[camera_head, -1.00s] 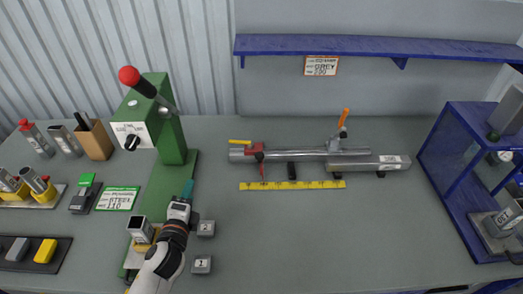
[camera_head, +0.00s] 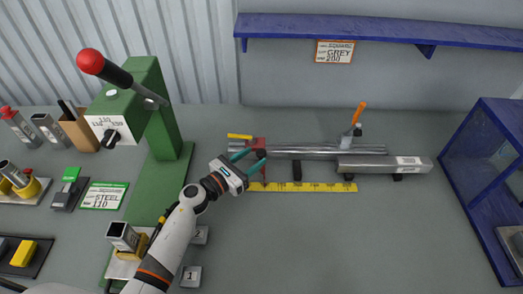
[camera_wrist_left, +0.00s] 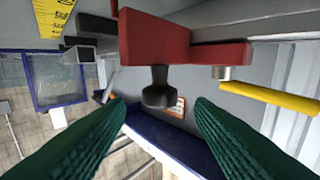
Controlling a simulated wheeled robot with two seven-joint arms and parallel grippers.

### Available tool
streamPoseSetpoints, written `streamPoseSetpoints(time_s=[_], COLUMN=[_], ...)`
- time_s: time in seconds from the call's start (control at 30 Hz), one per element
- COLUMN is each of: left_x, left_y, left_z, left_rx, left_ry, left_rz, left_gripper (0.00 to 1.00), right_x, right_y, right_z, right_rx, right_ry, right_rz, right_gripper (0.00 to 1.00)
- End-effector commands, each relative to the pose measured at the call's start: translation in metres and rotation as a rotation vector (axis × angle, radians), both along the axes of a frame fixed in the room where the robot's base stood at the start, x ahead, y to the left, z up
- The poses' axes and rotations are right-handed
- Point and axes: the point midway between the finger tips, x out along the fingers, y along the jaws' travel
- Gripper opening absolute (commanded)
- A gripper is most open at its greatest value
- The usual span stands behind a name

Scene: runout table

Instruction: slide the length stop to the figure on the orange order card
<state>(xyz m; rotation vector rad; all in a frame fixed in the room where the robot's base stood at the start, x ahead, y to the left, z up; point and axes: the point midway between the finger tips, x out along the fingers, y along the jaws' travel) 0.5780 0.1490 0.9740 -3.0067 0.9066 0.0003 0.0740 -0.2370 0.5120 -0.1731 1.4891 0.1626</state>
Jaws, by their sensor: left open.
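The red length stop (camera_head: 258,143) sits at the left end of the grey rail (camera_head: 310,150). In the left wrist view its red block (camera_wrist_left: 155,38) fills the top middle, with a black knob (camera_wrist_left: 158,92) pointing towards me. My left gripper (camera_head: 250,158) is open at the stop, its green fingers on either side of the knob; I cannot tell whether they touch it. The orange-edged order card (camera_head: 334,51) hangs on the back wall and appears to read GREY 200. A yellow scale (camera_head: 305,187) lies in front of the rail. My right gripper is not in view.
A grey square bar (camera_head: 385,164) with a label lies at the rail's right. An orange-handled clamp (camera_head: 356,122) stands behind. The green press (camera_head: 165,120) with a red-knobbed lever is left, a blue shelf (camera_head: 380,28) above. Table front right is clear.

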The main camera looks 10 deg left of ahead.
Motion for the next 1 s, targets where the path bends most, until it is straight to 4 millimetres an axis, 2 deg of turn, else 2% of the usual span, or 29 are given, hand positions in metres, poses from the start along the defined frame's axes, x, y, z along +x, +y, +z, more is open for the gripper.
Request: streamPoseSetpoints(time_s=[0.1, 0.23, 0.63, 0.67, 0.93, 1.0], left_x=[0.018, 0.03, 0.036, 0.036, 0.036, 0.036], left_y=[-0.012, -0.02, -0.024, -0.024, -0.024, -0.024], left_z=[0.0, -0.001, 0.0, 0.0, 0.0, 0.0], left_rx=[-0.002, -0.001, -0.001, -0.001, -0.001, -0.001], left_ry=[-0.001, 0.001, 0.001, 0.001, 0.001, 0.001], left_rz=[-0.001, 0.0, 0.0, 0.0, 0.0, 0.0], left_gripper=[0.49, 0.49, 0.49, 0.46, 0.01, 0.0], right_x=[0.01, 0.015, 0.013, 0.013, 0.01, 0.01], right_y=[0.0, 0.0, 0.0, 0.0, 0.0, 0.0], right_z=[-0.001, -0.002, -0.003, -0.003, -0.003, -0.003], right_rx=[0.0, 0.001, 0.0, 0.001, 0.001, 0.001], right_ry=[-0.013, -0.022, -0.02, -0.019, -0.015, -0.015], right_rz=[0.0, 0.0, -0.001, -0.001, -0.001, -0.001], right_gripper=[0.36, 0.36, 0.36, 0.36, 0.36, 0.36])
